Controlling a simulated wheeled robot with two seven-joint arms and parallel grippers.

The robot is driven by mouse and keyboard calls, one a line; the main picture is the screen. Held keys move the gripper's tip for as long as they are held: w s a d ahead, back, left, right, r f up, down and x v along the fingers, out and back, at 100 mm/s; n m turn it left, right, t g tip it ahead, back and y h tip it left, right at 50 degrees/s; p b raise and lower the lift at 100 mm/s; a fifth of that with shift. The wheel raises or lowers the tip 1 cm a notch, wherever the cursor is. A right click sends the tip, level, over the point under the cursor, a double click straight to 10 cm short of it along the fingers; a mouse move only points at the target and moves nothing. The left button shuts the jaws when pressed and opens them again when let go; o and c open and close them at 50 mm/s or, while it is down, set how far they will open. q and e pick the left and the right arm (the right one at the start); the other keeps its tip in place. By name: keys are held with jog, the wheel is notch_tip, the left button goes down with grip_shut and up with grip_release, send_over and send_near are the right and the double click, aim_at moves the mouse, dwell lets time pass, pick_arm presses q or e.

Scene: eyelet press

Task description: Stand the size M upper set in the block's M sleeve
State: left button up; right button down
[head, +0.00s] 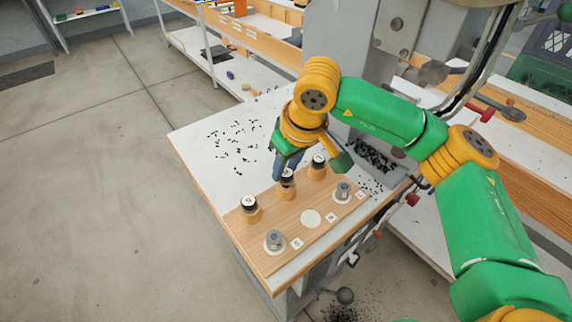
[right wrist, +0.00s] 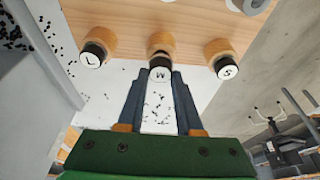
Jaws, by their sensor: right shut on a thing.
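The size M upper set (right wrist: 160,74) is a black piece with a white top marked M. My right gripper (right wrist: 158,76) is shut on it, a finger on each side; in the head view the gripper (head: 288,172) points down over the middle sleeve. The set is upright and in line with the block's M sleeve (right wrist: 160,42), a wooden ring on the block (head: 240,240). I cannot tell how deep its lower end sits in the sleeve. The black sets marked L (right wrist: 90,60) and S (right wrist: 228,72) stand in the sleeves on either side. My left gripper is not in view.
Grey pieces stand on the block's near end (head: 274,240) and right side (head: 343,190), with a bare white disc (head: 311,217) between them. Small lettered plates lie beside these. Black bits are scattered on the white table (head: 205,150) and in a grey tray (head: 372,156).

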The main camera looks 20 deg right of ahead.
aim_at(286, 172)
jog(key=shift+f+b, duration=0.65)
jog(key=shift+f, duration=0.15)
jog(key=shift+c, duration=2.4)
grip_release()
jog(key=shift+r, duration=0.1)
notch_tip(286, 172, up, 5)
jog(key=p, duration=0.4)
